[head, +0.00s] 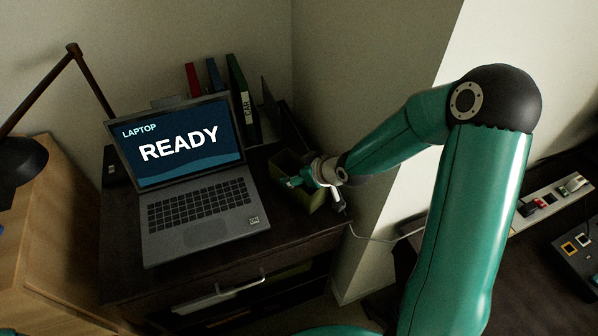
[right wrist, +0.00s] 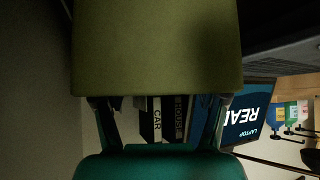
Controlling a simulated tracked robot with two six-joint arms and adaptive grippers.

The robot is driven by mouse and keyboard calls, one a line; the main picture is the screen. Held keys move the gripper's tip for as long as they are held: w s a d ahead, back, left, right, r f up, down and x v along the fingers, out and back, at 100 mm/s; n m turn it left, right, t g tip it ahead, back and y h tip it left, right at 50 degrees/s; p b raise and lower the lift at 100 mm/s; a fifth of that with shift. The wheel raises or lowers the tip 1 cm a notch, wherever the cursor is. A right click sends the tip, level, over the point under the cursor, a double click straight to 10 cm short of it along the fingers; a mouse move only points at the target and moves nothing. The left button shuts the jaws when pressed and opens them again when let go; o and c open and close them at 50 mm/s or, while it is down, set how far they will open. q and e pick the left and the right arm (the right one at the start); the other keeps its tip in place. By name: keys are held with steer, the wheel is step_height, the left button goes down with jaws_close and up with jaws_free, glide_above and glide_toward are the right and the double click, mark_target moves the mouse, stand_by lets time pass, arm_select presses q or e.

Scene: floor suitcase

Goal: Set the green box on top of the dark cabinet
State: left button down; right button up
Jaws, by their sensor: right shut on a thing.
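The green box (head: 316,200) is at the right end of the dark cabinet (head: 282,232), to the right of the laptop. My right gripper (head: 303,179) is shut on the box and partly covers it. In the right wrist view the box (right wrist: 155,45) fills the upper middle, with the gripper fingers (right wrist: 158,104) at its lower edge. I cannot tell whether the box's underside touches the cabinet top. My left gripper is not in view.
An open laptop (head: 192,180) takes up most of the cabinet top. Several upright binders (head: 238,95) stand behind it. A wall corner rises close on the right. A lamp (head: 40,95) stands at the left. The drawer front has a handle (head: 222,296).

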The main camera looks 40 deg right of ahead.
steer(key=o, duration=1.2)
steer(key=shift+c, duration=0.2)
steer(key=shift+r, duration=0.15)
steer(key=p+v, duration=0.4)
steer(key=v, duration=0.8)
steer(key=shift+s, duration=0.1)
